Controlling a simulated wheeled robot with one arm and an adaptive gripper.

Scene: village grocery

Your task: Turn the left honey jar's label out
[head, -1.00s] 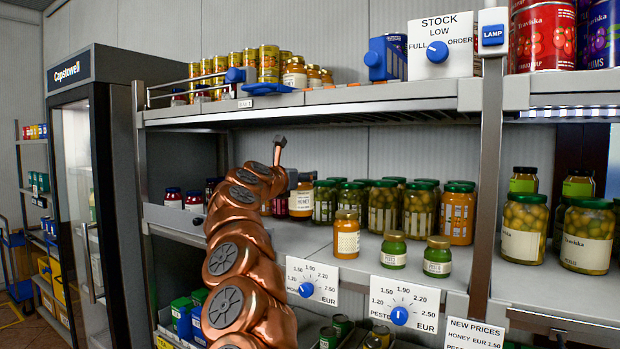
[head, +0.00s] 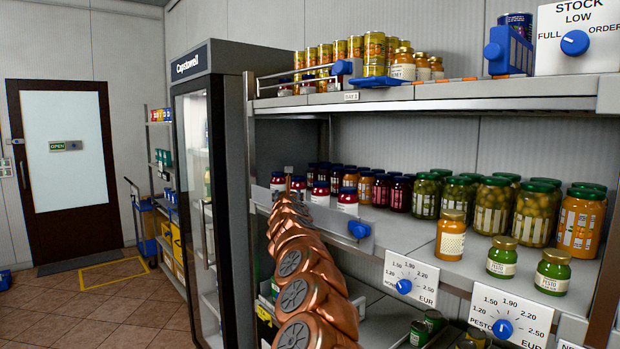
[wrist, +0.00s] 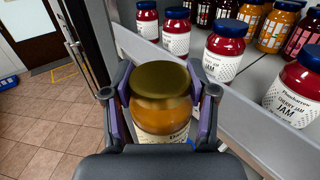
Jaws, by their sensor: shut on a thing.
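In the wrist view my gripper (wrist: 160,93) is shut on a honey jar (wrist: 160,115) with a gold lid and amber contents. The fingers clasp it on both sides just below the lid. In the head view my arm hides the held jar and gripper. Another gold-lidded amber jar (head: 451,235) stands on the shelf, its side with a pale, finely printed label facing me.
Cherry jam jars (wrist: 295,92) line the shelf to the right of my gripper. Green pesto jars (head: 502,258) stand near the shelf front, right of the amber jar. Price dials (head: 404,286) hang on the shelf edge. A tall fridge (head: 205,190) stands left; floor beyond is open.

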